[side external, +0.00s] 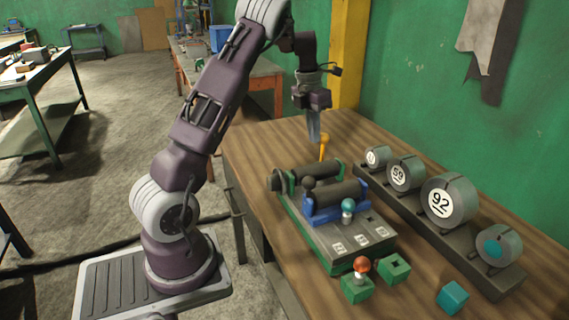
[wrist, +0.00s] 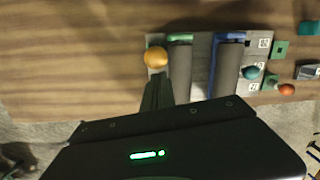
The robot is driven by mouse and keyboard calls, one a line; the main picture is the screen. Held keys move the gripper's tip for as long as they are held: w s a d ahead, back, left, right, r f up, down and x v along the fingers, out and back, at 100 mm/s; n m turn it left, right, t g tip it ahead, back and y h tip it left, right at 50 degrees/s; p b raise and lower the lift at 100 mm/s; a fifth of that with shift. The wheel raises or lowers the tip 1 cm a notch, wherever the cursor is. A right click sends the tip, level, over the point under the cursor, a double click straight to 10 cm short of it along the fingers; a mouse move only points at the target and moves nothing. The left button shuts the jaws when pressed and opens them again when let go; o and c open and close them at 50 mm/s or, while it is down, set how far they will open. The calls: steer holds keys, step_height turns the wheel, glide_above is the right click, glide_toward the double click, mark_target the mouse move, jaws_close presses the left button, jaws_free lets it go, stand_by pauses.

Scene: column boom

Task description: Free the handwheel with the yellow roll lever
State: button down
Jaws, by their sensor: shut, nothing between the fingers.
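The yellow roll lever (side external: 323,147) stands at the far end of the roller machine, topped by a small ball. In the wrist view its orange-yellow ball (wrist: 155,57) lies just beyond my fingertips. My gripper (side external: 314,139) points down beside the lever, shut and empty. A small gap seems to separate them; contact cannot be told. The machine (side external: 322,235) has two dark rollers, one in a green frame (side external: 290,183), one in a blue frame (side external: 335,208). A dark round disc (side external: 274,181) at a roller's left end may be the handwheel; I cannot tell for sure.
A red knob on a green block (side external: 357,289), an open green block (side external: 394,269) and a teal cube (side external: 452,297) lie in front. Numbered drums (side external: 449,201) line a dark rack at right.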

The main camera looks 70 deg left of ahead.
steer(key=shift+w+d+r, duration=0.1)
steer(key=shift+w+r, duration=0.1)
steer(key=shift+w, duration=0.45)
steer(key=shift+w+d+r, duration=0.1)
steer(key=shift+w+r, duration=0.05)
steer(key=shift+w, duration=0.45)
steer(key=w+r, duration=0.3)
steer(key=r, duration=0.5)
steer(key=shift+a, duration=0.45)
